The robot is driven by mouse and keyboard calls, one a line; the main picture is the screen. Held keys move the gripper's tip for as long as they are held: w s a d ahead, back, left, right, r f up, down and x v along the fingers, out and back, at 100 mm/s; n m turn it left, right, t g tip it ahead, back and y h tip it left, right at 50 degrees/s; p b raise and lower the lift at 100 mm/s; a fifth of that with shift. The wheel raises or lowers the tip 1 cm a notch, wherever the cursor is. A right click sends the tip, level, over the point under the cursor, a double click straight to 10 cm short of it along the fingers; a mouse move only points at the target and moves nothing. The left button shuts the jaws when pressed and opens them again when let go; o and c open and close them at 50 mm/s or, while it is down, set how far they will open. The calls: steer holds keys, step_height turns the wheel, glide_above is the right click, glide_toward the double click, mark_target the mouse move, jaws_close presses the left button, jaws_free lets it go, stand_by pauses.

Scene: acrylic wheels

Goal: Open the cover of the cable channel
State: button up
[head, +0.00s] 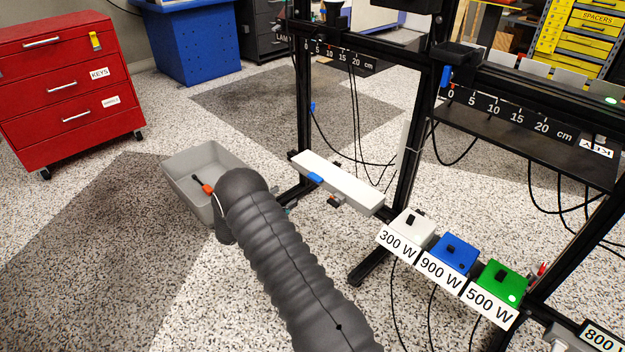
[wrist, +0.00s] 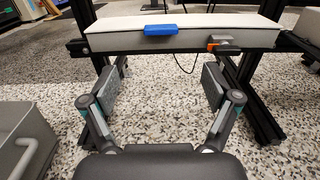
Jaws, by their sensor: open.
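The cable channel is a long white box low on the black frame, and its white cover (head: 345,184) lies along its top, looking closed. The cover also shows at the top of the wrist view (wrist: 215,19), above the pale front wall of the channel (wrist: 120,42). A blue tab (head: 315,178) sits on the cover's near edge; it shows in the wrist view too (wrist: 160,30). My gripper (wrist: 162,85) is open and empty, its fingers spread below and in front of the channel, touching nothing visible. In the head view my arm hides most of it.
An orange-and-black latch-like part (wrist: 222,44) sits on the channel's front, right of the tab. A grey bin (head: 185,160) stands on the floor to the left. White, blue (head: 450,252) and green switch boxes are on the frame at right. Black cables hang behind the channel.

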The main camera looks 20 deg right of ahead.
mark_target(312, 178)
steer(key=x, duration=1.3)
steer(key=shift+d+b, duration=0.2)
steer(key=shift+b, duration=0.1)
jaws_close()
steer(key=shift+a, duration=0.1)
